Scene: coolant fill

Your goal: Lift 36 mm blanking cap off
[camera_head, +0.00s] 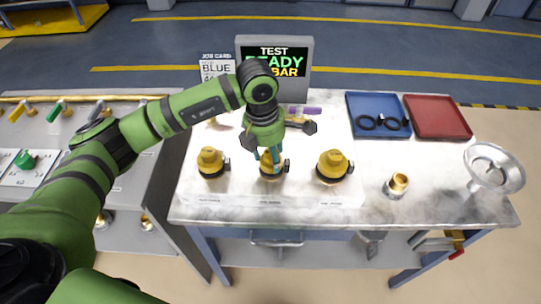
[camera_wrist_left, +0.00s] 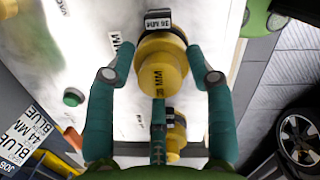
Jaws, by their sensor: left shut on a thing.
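Three yellow caps stand in a row on a pale plate on the bench. My left gripper (camera_head: 270,158) reaches down from above onto the middle yellow cap (camera_head: 270,171). A black clip with a "36 MM" tag (camera_wrist_left: 158,21) is at that cap's side. The left cap (camera_head: 210,161) and right cap (camera_head: 333,165) stand free. I cannot tell whether the held cap is seated or raised. My right gripper is not in view.
A test screen (camera_head: 274,65) and job card (camera_head: 216,68) stand behind. A blue tray (camera_head: 362,103) with black rings and a red tray (camera_head: 438,119) lie back right. A brass fitting (camera_head: 397,185) and a metal funnel (camera_head: 494,168) stand at the right. A valve panel (camera_head: 42,165) is left.

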